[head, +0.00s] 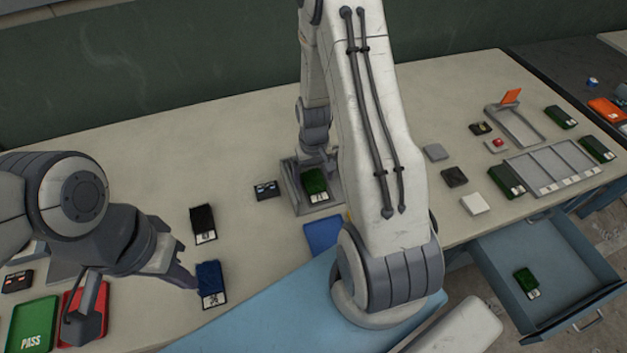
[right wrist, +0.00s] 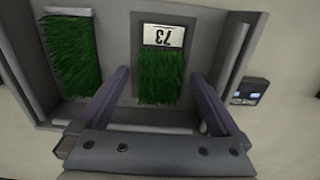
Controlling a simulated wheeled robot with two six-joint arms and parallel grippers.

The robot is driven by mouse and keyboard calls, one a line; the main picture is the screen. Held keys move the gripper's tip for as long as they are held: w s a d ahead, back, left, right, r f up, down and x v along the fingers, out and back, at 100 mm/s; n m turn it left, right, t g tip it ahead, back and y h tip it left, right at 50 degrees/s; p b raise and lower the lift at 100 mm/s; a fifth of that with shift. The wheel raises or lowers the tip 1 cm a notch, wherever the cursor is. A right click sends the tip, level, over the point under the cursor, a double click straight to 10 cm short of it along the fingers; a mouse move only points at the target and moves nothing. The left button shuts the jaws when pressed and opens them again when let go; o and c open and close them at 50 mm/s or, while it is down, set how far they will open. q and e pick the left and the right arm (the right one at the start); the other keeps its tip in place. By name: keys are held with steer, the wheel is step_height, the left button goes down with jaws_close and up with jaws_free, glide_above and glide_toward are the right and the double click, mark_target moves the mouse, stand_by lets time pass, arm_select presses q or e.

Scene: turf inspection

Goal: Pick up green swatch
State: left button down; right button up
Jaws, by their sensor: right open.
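A green swatch (head: 315,182) with a white label lies in a grey tray (head: 336,206) at the centre of the bench. In the right wrist view this green swatch (right wrist: 161,77), its label reading 73, lies between my fingers. My right gripper (head: 318,164) is open over the tray, its fingers on either side of the swatch; I cannot tell whether they touch it. Another green strip (right wrist: 76,58) lies at the left of the tray in that view. My left gripper (head: 140,302) is open and empty at the lower left, one finger close to a blue swatch (head: 211,284).
A black swatch (head: 203,222) and a small dark device (head: 265,190) lie left of the tray. More green swatches lie at the right, one in an open blue drawer (head: 575,329). A divided grey rack (head: 553,166) stands there. My right arm hides part of the bench.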

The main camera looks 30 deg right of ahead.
steer(key=c, duration=1.5)
steer(key=shift+r, duration=0.1)
